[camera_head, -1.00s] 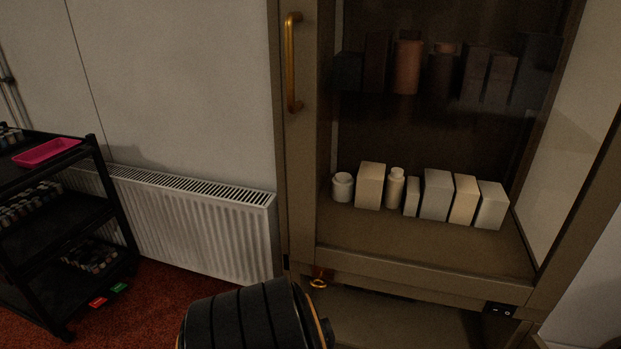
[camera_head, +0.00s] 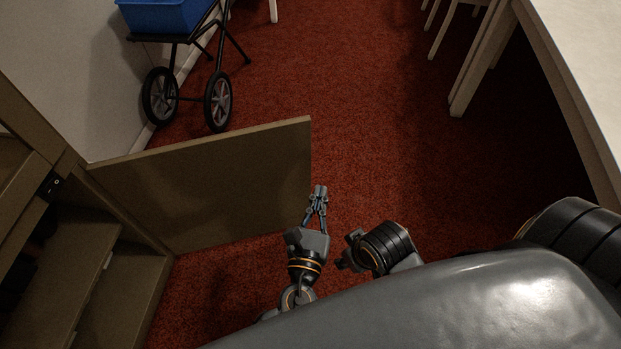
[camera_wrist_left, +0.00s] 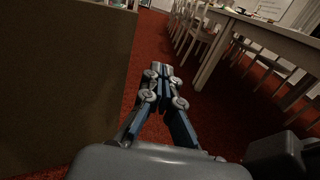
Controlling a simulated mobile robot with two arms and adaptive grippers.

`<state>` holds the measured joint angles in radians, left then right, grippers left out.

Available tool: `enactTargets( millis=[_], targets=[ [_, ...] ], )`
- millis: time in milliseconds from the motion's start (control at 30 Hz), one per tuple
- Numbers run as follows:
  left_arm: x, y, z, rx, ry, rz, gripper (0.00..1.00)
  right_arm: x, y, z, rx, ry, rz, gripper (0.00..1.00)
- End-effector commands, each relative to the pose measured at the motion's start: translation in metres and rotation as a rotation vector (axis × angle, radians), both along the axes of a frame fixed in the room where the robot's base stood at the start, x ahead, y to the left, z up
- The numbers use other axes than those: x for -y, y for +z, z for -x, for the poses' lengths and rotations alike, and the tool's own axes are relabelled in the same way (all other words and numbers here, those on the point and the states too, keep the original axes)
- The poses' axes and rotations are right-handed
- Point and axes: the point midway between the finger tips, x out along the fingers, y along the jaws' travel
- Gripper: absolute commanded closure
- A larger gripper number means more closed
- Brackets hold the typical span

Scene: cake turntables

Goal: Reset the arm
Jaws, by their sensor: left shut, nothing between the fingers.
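My left gripper (camera_head: 318,198) is in the lower middle of the head view, with its fingers together and nothing between them. It is above the red carpet, just right of the free edge of an open brown cabinet door (camera_head: 215,180). The left wrist view shows the shut fingers (camera_wrist_left: 161,72) pointing ahead over the carpet, with the door panel (camera_wrist_left: 65,75) close on the left. A gap of carpet shows between fingers and panel there. My right gripper is out of view.
A cart with black wheels (camera_head: 218,100) and a blue crate (camera_head: 165,14) stands at the upper left. A pale table (camera_head: 590,60) is at the right, with chairs (camera_head: 437,28) behind. Red carpet (camera_head: 370,110) between them is clear.

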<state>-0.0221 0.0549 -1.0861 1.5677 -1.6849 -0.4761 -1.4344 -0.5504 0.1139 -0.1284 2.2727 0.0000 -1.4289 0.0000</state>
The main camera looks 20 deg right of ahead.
Motion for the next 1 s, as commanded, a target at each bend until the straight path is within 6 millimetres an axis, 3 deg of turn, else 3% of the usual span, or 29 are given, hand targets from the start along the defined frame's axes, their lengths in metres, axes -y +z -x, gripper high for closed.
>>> enactTargets(
  millis=[300,467,567,733,800,900,1000],
  targets=[
    [-0.002,0.000,0.012,0.001,0.001,-0.001,1.00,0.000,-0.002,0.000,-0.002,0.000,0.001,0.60],
    [-0.019,0.000,0.000,-0.072,0.067,0.079,1.00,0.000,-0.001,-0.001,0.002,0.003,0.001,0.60],
    [-0.060,-0.003,-0.022,-0.236,0.222,0.273,1.00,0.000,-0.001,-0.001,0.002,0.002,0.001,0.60],
    [-0.178,-0.035,-0.046,-0.615,0.659,0.829,1.00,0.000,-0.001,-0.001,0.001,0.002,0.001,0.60],
    [-0.228,-0.055,-0.040,-0.747,0.863,1.092,1.00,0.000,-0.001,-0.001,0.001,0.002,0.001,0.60],
    [-0.287,-0.082,-0.015,-0.892,1.147,1.464,1.00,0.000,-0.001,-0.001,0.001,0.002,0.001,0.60],
    [-0.322,-0.098,0.011,-0.966,1.362,1.746,1.00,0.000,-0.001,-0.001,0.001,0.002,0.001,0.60]
  ],
)
